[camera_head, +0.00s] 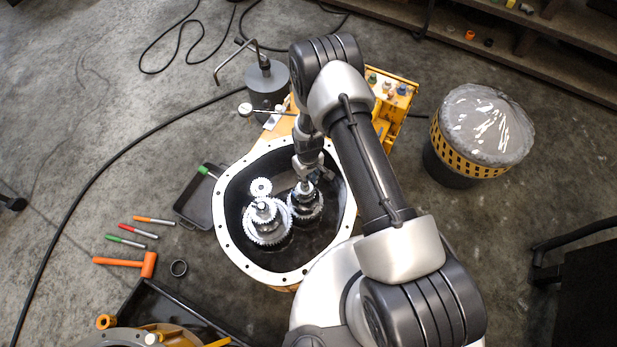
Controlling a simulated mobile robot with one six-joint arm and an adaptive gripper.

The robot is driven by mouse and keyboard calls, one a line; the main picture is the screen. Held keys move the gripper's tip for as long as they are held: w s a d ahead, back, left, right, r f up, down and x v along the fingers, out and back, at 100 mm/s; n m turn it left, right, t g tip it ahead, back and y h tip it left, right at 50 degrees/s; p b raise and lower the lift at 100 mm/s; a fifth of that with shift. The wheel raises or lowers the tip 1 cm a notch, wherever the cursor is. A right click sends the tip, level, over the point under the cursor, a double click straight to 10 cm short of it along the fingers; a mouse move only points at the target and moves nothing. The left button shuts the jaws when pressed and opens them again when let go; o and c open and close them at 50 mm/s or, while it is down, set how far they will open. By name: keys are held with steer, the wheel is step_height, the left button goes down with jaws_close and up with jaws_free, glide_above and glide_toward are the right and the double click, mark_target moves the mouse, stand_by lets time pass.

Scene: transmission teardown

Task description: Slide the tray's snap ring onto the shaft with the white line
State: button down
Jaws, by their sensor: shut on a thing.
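My gripper (318,177) is small in the view, low inside the open housing (229,227), beside and above the top of the right-hand shaft (305,188). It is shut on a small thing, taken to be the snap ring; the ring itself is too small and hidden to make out. The right-hand shaft stands upright with a gear stack around it. The left-hand shaft (263,205) also stands upright, over a larger gear stack. I cannot make out the white line on either shaft. The dark tray (190,212) lies left of the housing, with no ring visible in it.
A yellow-and-black drum (460,155) stands right. My arm covers the housing's right side.

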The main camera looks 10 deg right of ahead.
steer(key=shift+f+b, duration=1.95)
steer(key=shift+f, duration=0.85)
steer(key=shift+f, duration=0.15)
steer(key=shift+s+f+b, duration=0.1)
steer(key=shift+f+b, duration=0.2)
steer(key=shift+b, duration=0.05)
steer(key=shift+f, duration=0.45)
steer(key=c, duration=1.4)
jaws_free()
steer(key=shift+o, duration=0.6)
steer(key=o, duration=0.4)
